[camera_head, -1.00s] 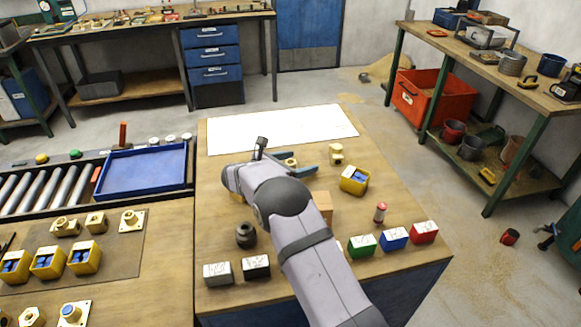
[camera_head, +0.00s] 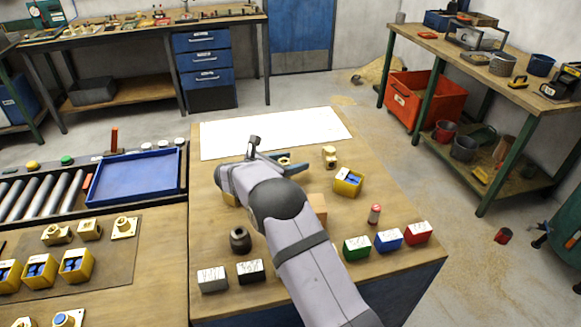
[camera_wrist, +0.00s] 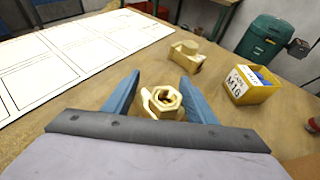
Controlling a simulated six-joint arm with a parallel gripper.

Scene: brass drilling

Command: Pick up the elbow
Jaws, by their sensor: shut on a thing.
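My gripper (camera_wrist: 154,92) reaches over the wooden bench with its two blue fingers on either side of a brass fitting, which I take to be the elbow (camera_wrist: 162,101). The fingers are shut on it. Its hexagonal open end faces up towards the wrist camera, and its lower part is partly hidden by the gripper body. In the head view the elbow (camera_head: 285,160) shows as a small brass patch between the fingers, near the white sheet. I cannot tell whether it touches the bench.
Another brass fitting (camera_wrist: 185,55) stands just beyond, beside a yellow bin (camera_wrist: 248,86) labelled M16. The white sheet (camera_head: 275,132) lies at the bench's back. Labelled boxes, a small red-topped cylinder (camera_head: 375,214) and a dark round part (camera_head: 240,239) stand nearer. A blue tray (camera_head: 130,177) is left.

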